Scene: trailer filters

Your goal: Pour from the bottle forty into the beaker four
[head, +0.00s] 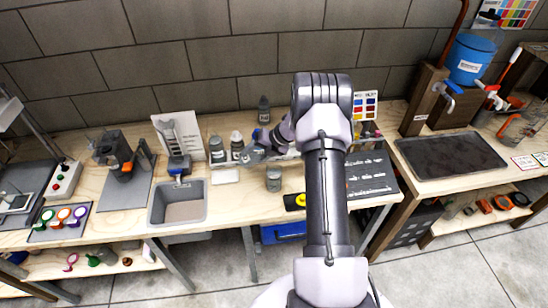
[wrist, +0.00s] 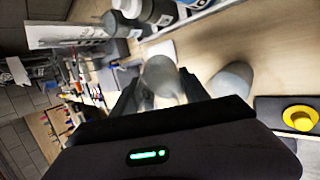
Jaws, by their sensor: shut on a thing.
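My gripper (head: 257,150) is over the workbench, left of the middle in the head view. In the wrist view its fingers (wrist: 160,98) are shut on a grey, rounded vessel, which I take to be bottle forty (wrist: 160,72). Its label does not show and the fingers hide its lower part. A grey cup-like vessel, likely beaker four (head: 273,182), stands upright on the bench below and right of my gripper. It also shows in the wrist view (wrist: 233,80), apart from the held vessel. I cannot read a number on either.
A white block (head: 225,176) lies beside the sink (head: 178,203). A yellow-and-black button (head: 295,201) is near the front edge. A black panel (head: 370,173) lies to the right.

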